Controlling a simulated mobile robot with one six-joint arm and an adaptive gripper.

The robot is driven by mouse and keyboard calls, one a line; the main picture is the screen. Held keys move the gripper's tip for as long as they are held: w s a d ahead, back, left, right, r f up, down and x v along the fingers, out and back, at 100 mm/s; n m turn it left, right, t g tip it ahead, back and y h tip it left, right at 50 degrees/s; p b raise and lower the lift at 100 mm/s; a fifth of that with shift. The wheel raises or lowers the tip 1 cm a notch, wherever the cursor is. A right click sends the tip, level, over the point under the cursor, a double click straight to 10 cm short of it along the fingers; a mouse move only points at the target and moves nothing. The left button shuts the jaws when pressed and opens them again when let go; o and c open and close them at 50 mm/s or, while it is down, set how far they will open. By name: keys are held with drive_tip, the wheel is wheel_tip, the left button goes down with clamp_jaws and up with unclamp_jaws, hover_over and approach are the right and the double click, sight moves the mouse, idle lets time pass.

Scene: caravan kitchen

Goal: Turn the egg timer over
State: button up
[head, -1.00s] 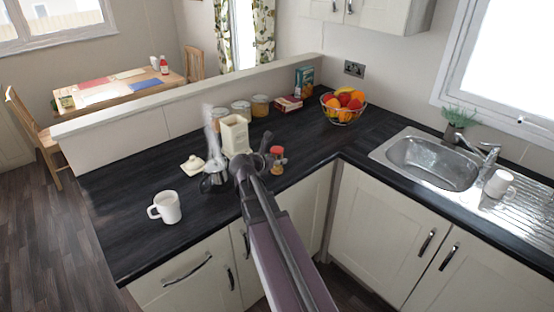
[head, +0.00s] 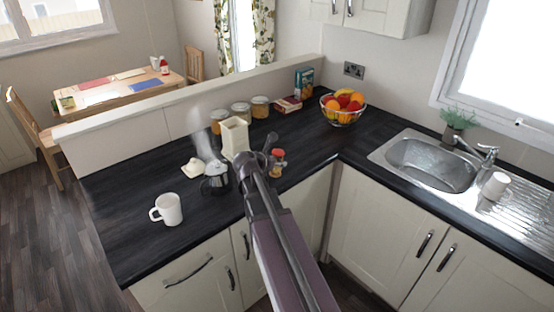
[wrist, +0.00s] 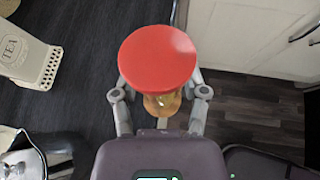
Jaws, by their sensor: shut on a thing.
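The egg timer (head: 277,158) has a red end cap and stands out near the counter's front edge in the head view. In the wrist view its round red cap (wrist: 157,60) faces the camera, with an amber glass part below it. My gripper (wrist: 160,98) has a finger on each side of the timer and is shut on it. The cap hides much of the timer's body and its lower end. I cannot tell whether its base touches the counter.
A cream TEA canister (head: 234,137) and a steaming kettle (head: 215,178) stand left of the timer. A white mug (head: 168,209) is farther left. The sink (head: 432,165) is right.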

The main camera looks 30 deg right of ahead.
drive_tip(key=shift+d+r+y+p, duration=0.1)
drive_tip(key=shift+r+y+p, duration=0.15)
drive_tip(key=shift+y+p, duration=0.8)
drive_tip(key=shift+d+m+y+p, duration=0.1)
drive_tip(key=shift+m+y+p, duration=0.4)
drive_tip(key=shift+y+p, duration=0.8)
drive_tip(key=shift+d+r+m+g+y+p, duration=0.1)
drive_tip(key=shift+m+g+y+p, duration=0.2)
drive_tip(key=shift+y+p, duration=1.35)
drive_tip(key=y, duration=0.4)
drive_tip(key=shift+d+m, duration=0.1)
drive_tip(key=shift+m, duration=0.3)
drive_tip(key=y, duration=0.2)
drive_tip(key=y+b, duration=0.1)
drive_tip(key=y, duration=0.1)
drive_tip(key=shift+f+m, duration=0.2)
drive_tip(key=shift+m, duration=0.1)
drive_tip(key=shift+m+y+b, duration=0.4)
drive_tip(key=shift+y+b, duration=1.3)
drive_tip(key=shift+y, duration=0.1)
drive_tip(key=shift+a+m+t+y+b, duration=0.2)
drive_tip(key=shift+m+t+y+b, duration=0.15)
drive_tip(key=shift+y+b, duration=1.8)
drive_tip(key=shift+r+b, duration=0.1)
drive_tip(key=shift+b, duration=0.55)
